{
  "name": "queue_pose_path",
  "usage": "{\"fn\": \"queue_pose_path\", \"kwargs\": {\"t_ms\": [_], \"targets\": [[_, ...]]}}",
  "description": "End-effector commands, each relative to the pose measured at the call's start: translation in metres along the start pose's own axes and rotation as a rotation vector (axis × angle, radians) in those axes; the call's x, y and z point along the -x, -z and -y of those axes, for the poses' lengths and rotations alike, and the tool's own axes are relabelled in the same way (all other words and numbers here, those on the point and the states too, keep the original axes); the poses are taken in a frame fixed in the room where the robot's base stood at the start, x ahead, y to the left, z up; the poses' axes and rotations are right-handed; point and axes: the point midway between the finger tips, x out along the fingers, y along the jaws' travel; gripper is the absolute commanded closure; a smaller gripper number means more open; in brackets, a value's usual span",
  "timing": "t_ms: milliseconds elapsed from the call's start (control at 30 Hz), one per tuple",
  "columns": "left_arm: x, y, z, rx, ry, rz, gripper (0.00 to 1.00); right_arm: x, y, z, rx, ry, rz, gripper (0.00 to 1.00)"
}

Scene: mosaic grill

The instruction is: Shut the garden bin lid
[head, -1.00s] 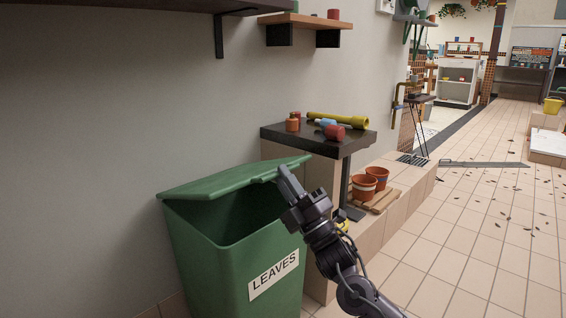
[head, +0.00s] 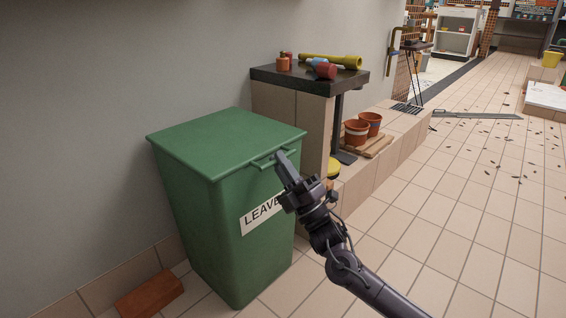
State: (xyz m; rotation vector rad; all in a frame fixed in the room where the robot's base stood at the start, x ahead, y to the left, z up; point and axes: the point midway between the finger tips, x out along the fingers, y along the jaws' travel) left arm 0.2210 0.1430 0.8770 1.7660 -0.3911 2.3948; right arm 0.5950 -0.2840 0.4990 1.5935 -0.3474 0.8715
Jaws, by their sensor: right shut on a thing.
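The green garden bin (head: 215,230), with a "LEAVES" label (head: 257,214), stands against the wall at the left of the head view. Its green lid (head: 225,142) lies flat across the top, and no opening shows under it. A bar handle (head: 262,163) sticks out from the lid's front edge. My right gripper (head: 281,160) is at this handle, shut on it, and its fingers hide part of the handle. My left gripper is not in view.
A dark-topped stand (head: 312,82) behind the bin carries a yellow torch-like tool (head: 330,61) and small jars. Two terracotta pots (head: 357,132) sit on a low ledge. A loose brick (head: 149,296) lies by the wall. The tiled floor at right is mostly open.

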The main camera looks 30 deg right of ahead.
Motion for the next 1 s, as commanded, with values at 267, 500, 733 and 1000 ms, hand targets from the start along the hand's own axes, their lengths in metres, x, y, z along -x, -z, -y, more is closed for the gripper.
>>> {"fn": "queue_pose_path", "kwargs": {"t_ms": [267, 500, 733, 1000], "targets": [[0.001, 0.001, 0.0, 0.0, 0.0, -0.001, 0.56, 0.007, 0.002, 0.015, -0.014, 0.041, 0.003, 0.76], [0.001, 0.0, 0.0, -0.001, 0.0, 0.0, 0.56, 0.007, 0.003, 0.014, -0.015, 0.04, 0.001, 0.68], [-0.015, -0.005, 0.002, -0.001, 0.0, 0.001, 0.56, 0.032, 0.002, 0.011, -0.016, 0.043, 0.004, 0.68], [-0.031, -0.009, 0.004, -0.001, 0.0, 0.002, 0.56, 0.071, 0.001, 0.007, -0.009, 0.028, 0.005, 0.68]]}}
